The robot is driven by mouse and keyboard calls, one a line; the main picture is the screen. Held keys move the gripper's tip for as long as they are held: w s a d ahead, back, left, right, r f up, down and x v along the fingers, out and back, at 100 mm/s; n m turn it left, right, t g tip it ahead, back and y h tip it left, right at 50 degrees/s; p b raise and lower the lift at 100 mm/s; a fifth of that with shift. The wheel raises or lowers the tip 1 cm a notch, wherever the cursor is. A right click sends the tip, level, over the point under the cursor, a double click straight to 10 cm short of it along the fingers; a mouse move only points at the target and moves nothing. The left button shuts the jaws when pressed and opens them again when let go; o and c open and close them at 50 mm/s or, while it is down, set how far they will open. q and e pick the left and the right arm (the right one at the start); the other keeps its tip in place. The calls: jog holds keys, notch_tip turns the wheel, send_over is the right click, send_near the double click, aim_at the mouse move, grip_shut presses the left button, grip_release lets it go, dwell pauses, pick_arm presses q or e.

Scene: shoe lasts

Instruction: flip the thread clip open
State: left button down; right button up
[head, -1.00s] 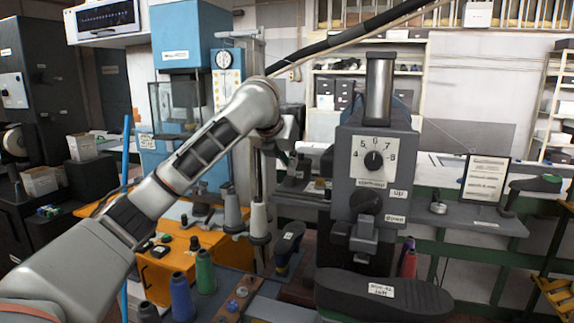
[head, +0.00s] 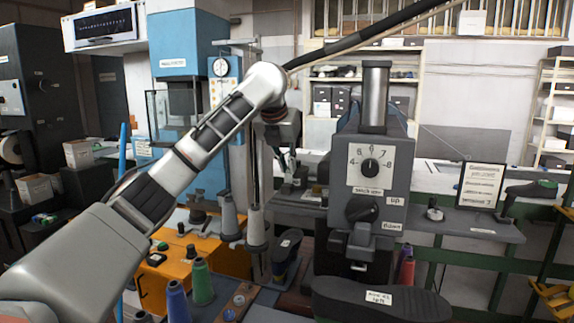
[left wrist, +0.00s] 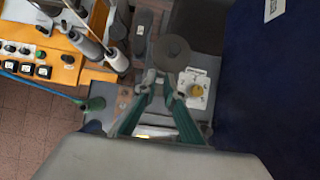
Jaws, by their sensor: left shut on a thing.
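My left gripper (head: 290,168) hangs down beside the left side of the grey machine head (head: 345,190), above the bench behind it. In the left wrist view its green fingers (left wrist: 158,84) converge on a small grey part (left wrist: 158,75), which looks like the thread clip. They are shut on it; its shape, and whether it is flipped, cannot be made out. A round dark disc (left wrist: 172,54) lies just beyond the fingertips. My right gripper is not in view.
The machine's dial (head: 370,167) and lever (head: 362,208) face me, with a dark shoe sole (head: 410,304) below. Thread cones (head: 202,282) stand at the front left. An orange cabinet (head: 160,276) is left of the gripper. A framed sign (head: 481,186) stands at right.

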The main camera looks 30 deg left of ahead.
pick_arm(q)
jog(key=c, duration=2.1)
grip_release()
jog(key=shift+c, duration=0.2)
jog(key=v, duration=1.2)
jog(key=shift+a+f, duration=0.1)
jog(key=shift+f, duration=0.05)
